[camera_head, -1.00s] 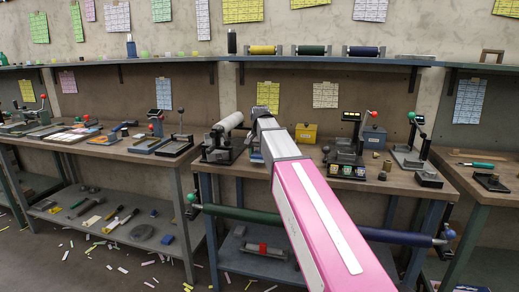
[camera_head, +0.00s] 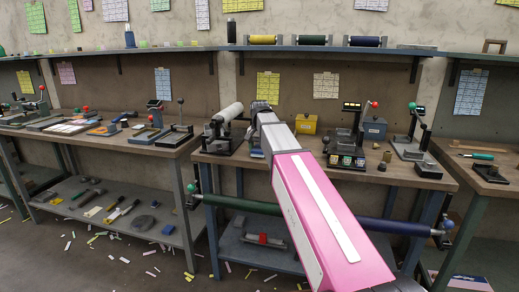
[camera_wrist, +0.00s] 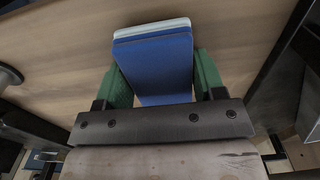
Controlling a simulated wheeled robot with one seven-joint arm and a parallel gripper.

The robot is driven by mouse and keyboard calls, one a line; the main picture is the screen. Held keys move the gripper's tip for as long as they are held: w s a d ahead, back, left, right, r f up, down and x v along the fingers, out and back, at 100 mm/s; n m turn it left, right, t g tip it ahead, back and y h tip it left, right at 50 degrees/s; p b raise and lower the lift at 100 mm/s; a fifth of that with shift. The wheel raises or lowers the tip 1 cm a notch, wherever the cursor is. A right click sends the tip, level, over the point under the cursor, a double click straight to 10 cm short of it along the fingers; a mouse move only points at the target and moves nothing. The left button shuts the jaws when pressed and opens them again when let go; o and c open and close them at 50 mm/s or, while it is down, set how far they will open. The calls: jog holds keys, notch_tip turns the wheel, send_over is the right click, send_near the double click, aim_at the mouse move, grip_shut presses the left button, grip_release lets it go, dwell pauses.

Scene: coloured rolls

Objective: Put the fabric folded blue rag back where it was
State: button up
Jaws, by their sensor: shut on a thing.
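The folded blue rag (camera_wrist: 155,62) shows in the wrist view between the two green fingers of my gripper (camera_wrist: 162,80). The fingers are shut on its sides. Its far edge shows a pale, layered fold. A wooden surface lies behind it; I cannot tell whether the rag touches it. In the head view my arm reaches over the middle workbench (camera_head: 300,160), with its end near the back of the bench. My arm mostly hides the gripper and the rag there.
A roller press (camera_head: 224,128) stands left of my arm's end, and a yellow box (camera_head: 306,124) right of it. A press with a red knob (camera_head: 350,138) and a blue-grey box (camera_head: 375,128) stand farther right. A shelf (camera_head: 285,48) with coloured rolls runs above.

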jog(key=shift+f, duration=0.35)
jog(key=o, duration=1)
jog(key=shift+c, duration=0.2)
